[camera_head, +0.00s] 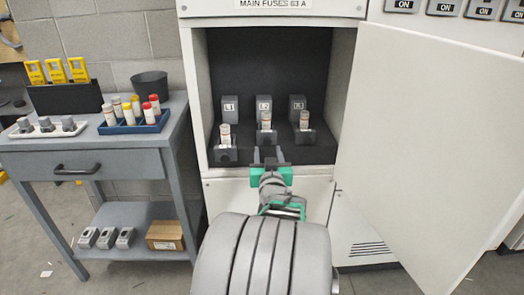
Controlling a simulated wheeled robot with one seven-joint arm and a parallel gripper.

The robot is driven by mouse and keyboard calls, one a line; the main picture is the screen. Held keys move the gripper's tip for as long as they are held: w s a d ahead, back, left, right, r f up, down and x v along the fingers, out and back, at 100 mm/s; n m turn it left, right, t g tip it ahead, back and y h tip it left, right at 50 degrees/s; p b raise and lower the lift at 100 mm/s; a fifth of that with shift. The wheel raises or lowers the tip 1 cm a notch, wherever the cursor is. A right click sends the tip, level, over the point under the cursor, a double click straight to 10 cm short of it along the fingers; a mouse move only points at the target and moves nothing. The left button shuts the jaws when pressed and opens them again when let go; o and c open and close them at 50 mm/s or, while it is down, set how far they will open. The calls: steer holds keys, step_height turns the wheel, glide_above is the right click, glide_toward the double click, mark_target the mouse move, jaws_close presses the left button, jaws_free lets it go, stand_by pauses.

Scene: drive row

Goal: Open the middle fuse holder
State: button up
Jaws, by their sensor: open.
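The middle fuse holder (266,136), under the label plate L2 (264,103), is in the open cabinet. A pale fuse stands upright in its front. The left holder (226,154) and the right holder (304,136) also have upright pale fuses at their fronts. The left holder's front block sits lower and nearer than the other two. My gripper (268,157) is open, just in front of and below the middle holder at the cabinet's lower edge. I cannot tell whether its fingers touch the holder. Its tips are small and partly merge with the dark interior.
The cabinet door (425,150) is swung wide open on the right. A grey bench (90,157) at left carries a blue fuse tray (135,127), a white tray (45,131), a black cup (150,86) and yellow items (56,71). A cardboard box (165,236) lies on its lower shelf.

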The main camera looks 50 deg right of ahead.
mark_target(268, 142)
steer(key=x, duration=0.5)
steer(key=shift+w+d, duration=0.1)
steer(key=shift+d, duration=0.35)
jaws_close()
stand_by(0.9)
